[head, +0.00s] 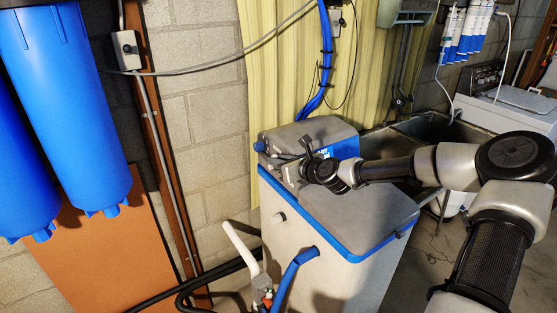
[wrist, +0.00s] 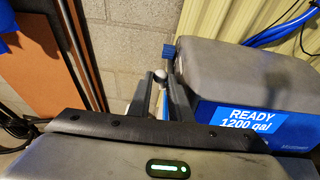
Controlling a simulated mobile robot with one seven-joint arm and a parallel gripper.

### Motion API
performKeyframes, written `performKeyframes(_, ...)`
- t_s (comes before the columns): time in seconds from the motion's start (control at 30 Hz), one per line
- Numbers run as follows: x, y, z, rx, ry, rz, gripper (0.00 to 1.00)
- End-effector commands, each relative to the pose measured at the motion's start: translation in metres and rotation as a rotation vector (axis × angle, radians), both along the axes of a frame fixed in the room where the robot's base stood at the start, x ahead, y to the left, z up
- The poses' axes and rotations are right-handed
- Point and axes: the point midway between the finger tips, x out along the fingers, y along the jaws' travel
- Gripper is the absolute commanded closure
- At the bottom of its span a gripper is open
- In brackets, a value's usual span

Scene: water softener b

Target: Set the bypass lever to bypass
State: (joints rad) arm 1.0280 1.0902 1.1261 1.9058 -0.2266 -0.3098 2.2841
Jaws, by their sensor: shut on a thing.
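The water softener (head: 345,210) is a pale grey cabinet with blue trim and a grey control head (head: 315,132) at its back left. My gripper (head: 288,164) is at the left side of this head. In the wrist view my gripper (wrist: 161,88) has its two dark fingers close together around a slim part with a pale round end (wrist: 160,74), which looks like the bypass lever. The fingers hide much of it, and its exact setting cannot be told. A blue block (wrist: 169,52) is just beyond the fingertips. The display (wrist: 248,121) reads READY 1200 gal.
Blue filter housings (head: 75,110) hang at the left. A white handle (head: 241,246) and a blue hose (head: 295,270) stand before the softener's left side. Blue tubing (head: 325,60) runs down the wall behind. A sink (head: 430,135) is at the right.

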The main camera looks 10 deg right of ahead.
Motion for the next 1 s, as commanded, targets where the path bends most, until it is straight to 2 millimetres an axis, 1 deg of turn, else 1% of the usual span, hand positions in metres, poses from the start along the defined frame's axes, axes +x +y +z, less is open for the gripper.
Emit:
performKeyframes(0.03, -0.004, -0.002, -0.007, 0.002, 0.006, 0.000, 0.95)
performKeyframes(0.13, -0.009, -0.004, -0.011, 0.003, 0.007, -0.001, 0.95)
performKeyframes(0.27, -0.013, -0.005, -0.014, 0.001, 0.006, 0.000, 0.95)
performKeyframes(0.63, -0.014, -0.006, -0.015, 0.001, 0.006, 0.000, 0.95)
performKeyframes(1.0, -0.025, -0.010, -0.033, 0.003, 0.007, 0.000, 0.95)
